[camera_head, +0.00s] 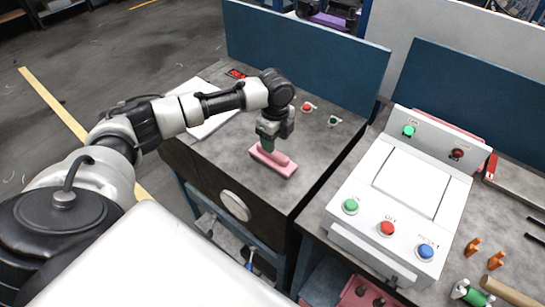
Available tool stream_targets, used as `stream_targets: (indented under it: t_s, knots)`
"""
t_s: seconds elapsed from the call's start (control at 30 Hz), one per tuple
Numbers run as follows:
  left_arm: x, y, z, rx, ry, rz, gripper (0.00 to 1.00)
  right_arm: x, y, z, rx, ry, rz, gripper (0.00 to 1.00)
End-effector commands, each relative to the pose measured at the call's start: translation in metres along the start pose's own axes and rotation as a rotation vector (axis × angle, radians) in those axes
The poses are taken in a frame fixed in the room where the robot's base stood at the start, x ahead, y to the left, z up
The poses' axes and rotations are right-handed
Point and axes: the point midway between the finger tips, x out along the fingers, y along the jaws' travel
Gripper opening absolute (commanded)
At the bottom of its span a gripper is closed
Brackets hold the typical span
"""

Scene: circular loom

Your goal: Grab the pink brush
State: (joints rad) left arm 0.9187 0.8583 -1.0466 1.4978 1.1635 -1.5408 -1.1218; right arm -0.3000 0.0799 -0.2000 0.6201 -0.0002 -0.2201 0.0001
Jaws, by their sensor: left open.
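The pink brush (280,166) lies on the grey top of the left workbench (225,164), close to its middle. My left gripper (267,146) is directly above the brush, pointing down, with its fingers at or just over the brush's upper part. It is open. Its fingers hide part of the brush, and I cannot tell whether they touch it. My right gripper is not in view.
A blue panel (300,55) stands behind the bench. Red and green buttons (307,107) sit at its back right. A white control box (390,190) with coloured buttons stands on the right bench, across a narrow gap. Bare bench surface surrounds the brush.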

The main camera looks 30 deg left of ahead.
Motion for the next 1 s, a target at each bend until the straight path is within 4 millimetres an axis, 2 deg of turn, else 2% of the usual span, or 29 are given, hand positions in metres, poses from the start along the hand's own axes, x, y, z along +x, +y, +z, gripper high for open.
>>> stream_targets:
  t_s: [0.13, 0.3, 0.57, 0.9, 0.93, 1.0]
  knots:
    - [0.02, 0.007, 0.005, 0.0, -0.001, 0.006, 0.55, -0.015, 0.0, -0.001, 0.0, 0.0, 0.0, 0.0]
    - [0.041, 0.006, 0.004, 0.0, 0.0, 0.003, 0.55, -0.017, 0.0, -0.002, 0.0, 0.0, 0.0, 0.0]
    - [0.044, 0.006, 0.004, 0.001, 0.0, 0.001, 0.55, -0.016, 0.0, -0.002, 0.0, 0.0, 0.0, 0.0]
    - [0.043, 0.006, 0.004, 0.001, 0.0, 0.001, 0.03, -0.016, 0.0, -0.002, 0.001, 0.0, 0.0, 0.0]
    - [0.043, 0.006, 0.004, 0.001, 0.0, 0.001, 0.0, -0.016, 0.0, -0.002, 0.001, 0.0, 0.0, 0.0]
    - [0.043, 0.006, 0.005, 0.001, 0.0, 0.0, 0.0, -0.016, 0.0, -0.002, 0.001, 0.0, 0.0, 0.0]
